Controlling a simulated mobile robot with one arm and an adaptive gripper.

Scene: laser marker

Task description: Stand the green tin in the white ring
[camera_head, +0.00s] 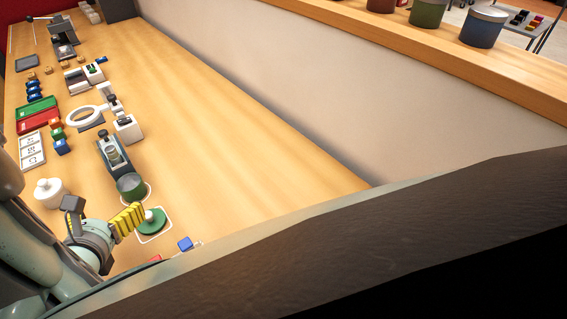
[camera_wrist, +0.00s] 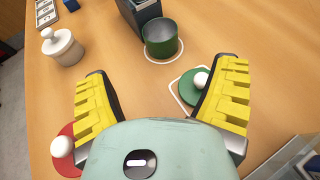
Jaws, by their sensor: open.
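The green tin (camera_head: 131,187) is upright and open at the top. In the wrist view the tin (camera_wrist: 160,40) is ahead of my gripper, over the white ring (camera_wrist: 181,53) drawn on the table. The ring shows along its right and near sides; its far left part is hidden, so I cannot tell if the tin is fully inside. My gripper (camera_wrist: 163,72) has its yellow fingers wide apart, with nothing between them. It also shows in the head view (camera_head: 128,219), on the near side of the tin.
A green lid with a white knob (camera_wrist: 191,93) lies in a white square outline by the right finger. A red lid (camera_wrist: 69,165) is by the left finger. A white lidded jar (camera_wrist: 63,49) stands at left. A dark grey machine (camera_head: 108,151) is close behind the tin.

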